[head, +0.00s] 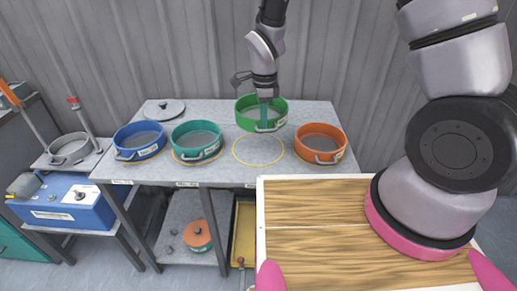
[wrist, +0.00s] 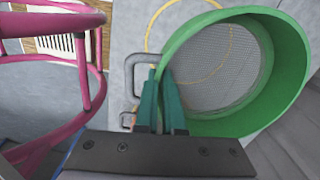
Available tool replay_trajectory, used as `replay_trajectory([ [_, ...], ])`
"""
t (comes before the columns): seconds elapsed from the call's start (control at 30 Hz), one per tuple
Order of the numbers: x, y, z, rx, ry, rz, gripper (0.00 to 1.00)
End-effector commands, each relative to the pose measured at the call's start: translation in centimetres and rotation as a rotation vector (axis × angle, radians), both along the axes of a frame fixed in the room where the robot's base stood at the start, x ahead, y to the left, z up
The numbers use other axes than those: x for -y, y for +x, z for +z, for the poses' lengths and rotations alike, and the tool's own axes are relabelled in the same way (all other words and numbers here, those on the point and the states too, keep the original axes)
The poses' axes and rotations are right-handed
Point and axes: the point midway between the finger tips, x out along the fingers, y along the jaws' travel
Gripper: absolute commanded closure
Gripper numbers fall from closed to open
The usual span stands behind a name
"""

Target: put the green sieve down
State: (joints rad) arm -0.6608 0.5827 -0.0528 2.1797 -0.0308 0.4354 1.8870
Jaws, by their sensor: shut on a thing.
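The green sieve (head: 244,113) is a round, open-topped pan with a mesh floor, at the back of the grey table. In the wrist view it also shows (wrist: 292,117), its wire handle (wrist: 131,70) on the near left side. My gripper (head: 264,118) comes from above, its teal fingers shut at the sieve's side wall beside the handle. The fingers also show in the wrist view (wrist: 161,98). An empty yellow ring (head: 258,164) is marked on the table in front of the sieve. I cannot tell how high the sieve is above the table.
A teal sieve (head: 197,139) stands on another ring to the left, with a blue sieve (head: 139,141) beyond it. An orange sieve (head: 319,143) stands to the right. A grey lid (head: 164,110) lies at the back left. A corrugated wall (head: 180,50) is close behind.

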Motion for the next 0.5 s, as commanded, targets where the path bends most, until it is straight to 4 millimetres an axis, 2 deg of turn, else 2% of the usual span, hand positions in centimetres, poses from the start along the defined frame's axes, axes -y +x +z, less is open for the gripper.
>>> replay_trajectory([
  [0.1,-1.4,-1.4,-0.4,-0.002,0.005,-0.09,1.0],
  [0.23,-1.9,-2.0,-1.0,-0.003,0.006,-0.142,1.0],
  [0.5,-2.0,-2.1,-5.6,-0.005,0.006,-0.152,1.0],
])
